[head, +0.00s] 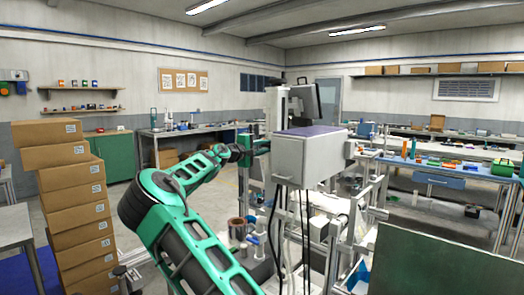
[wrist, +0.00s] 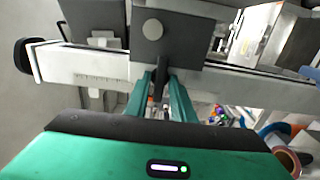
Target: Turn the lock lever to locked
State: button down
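In the wrist view, a dark grey block (wrist: 185,30) with a round pale knob (wrist: 152,29) sits on a light horizontal rail. A narrow dark lever (wrist: 161,84) runs down from the block. My gripper (wrist: 160,88) has its two green fingers on either side of this lever, with the fingertips close up to the block. The fingers are apart, but I cannot tell whether they press on the lever.
The machine's grey box (head: 305,160) and hanging black cables stand right of my arm. A copper-coloured reel (wrist: 285,160) is at the lower right of the wrist view. A tall stack of cartons (head: 75,200) stands at left. A dark green panel (head: 430,262) fills the lower right.

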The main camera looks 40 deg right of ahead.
jog(key=shift+f, duration=0.1)
jog(key=m, duration=0.3)
jog(key=shift+m, duration=0.4)
jog(key=m, duration=0.5)
jog(key=shift+m, duration=4.4)
jog(key=shift+w+f, duration=0.1)
jog(key=c, duration=1.8)
grip_release()
jog(key=shift+o, duration=0.2)
jog(key=shift+a, duration=0.1)
